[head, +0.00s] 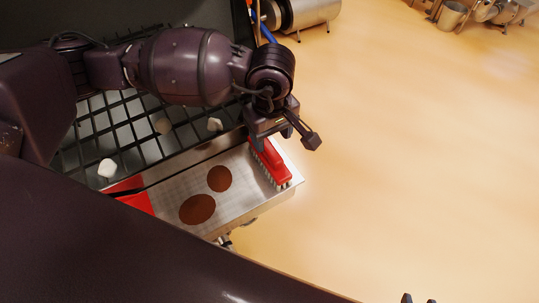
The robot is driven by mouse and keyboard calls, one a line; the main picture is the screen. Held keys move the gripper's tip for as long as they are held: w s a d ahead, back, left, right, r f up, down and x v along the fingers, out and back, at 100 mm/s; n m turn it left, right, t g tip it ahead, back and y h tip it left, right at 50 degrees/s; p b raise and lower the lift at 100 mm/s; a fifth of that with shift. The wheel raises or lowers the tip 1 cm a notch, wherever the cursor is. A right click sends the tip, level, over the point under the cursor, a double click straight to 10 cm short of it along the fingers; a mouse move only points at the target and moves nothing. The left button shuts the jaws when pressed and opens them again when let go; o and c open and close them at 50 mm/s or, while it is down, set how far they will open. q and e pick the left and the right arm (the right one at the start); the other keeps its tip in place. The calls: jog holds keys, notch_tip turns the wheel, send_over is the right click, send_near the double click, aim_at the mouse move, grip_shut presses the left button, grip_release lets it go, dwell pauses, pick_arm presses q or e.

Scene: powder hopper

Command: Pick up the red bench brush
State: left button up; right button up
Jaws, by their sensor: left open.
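The red bench brush (271,163) lies at the right end of a metal shelf, with pale bristles along its right and lower side. My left gripper (299,138) is open and empty, just above and to the right of the brush's far end in the head view. The gripper's body hides part of that far end. I cannot tell the height between the fingers and the brush. Two small dark tips at the bottom edge look like my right gripper (419,299); the rest of it is out of frame.
The metal shelf (235,206) carries two brown powder patches (198,209) and a red object (137,198) at its left. Behind it is a dark grid (88,150) with pale lumps (107,168). The floor on the right is clear; metal vessels (311,12) stand at the back.

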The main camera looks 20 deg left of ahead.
aim_at(269, 147)
pick_arm(q)
jog(key=shift+f, duration=0.35)
jog(key=f, duration=0.3)
jog(key=shift+a+f+b, duration=0.25)
jog(key=shift+b, duration=0.15)
jog(key=shift+f, duration=0.5)
jog(key=shift+r, duration=0.1)
grip_shut()
jog(key=shift+r, duration=0.1)
